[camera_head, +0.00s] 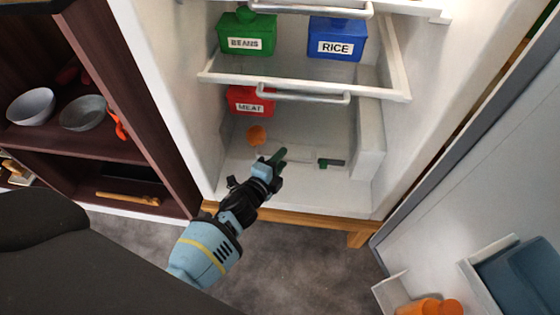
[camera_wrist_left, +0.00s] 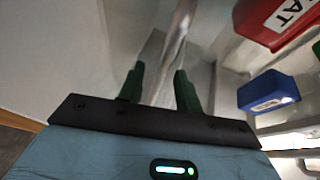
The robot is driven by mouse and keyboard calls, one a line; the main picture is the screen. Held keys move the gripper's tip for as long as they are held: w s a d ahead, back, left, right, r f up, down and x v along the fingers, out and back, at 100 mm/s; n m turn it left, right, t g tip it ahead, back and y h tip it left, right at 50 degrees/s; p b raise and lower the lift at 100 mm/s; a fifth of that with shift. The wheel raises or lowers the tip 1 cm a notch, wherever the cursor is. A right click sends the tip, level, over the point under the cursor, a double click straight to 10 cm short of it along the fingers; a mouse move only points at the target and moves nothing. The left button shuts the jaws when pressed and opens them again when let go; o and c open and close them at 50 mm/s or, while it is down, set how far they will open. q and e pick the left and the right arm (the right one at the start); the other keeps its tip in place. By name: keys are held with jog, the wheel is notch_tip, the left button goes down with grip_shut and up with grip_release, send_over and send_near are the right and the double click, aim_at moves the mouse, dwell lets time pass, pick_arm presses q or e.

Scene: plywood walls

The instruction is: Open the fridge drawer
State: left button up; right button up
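The white fridge (camera_head: 190,130) stands open. An upper drawer handle (camera_head: 315,9) and a lower drawer handle (camera_head: 303,95) are silver bars on the fronts of its shelf-like drawers. The lower drawer front (camera_head: 378,92) lies under the beans and rice boxes. My left gripper (camera_head: 272,160), with green fingertips, is low in the fridge opening, below the lower handle in the picture. In the left wrist view the fingers (camera_wrist_left: 160,90) are apart, and a silver bar (camera_wrist_left: 178,40) shows in line with the gap between them. I cannot tell if they touch it. My right gripper is out of view.
The open fridge door (camera_head: 440,250) is at right. A brown shelf unit (camera_head: 85,100) with bowls stands left.

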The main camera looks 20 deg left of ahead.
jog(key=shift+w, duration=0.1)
pick_arm(q)
grip_shut()
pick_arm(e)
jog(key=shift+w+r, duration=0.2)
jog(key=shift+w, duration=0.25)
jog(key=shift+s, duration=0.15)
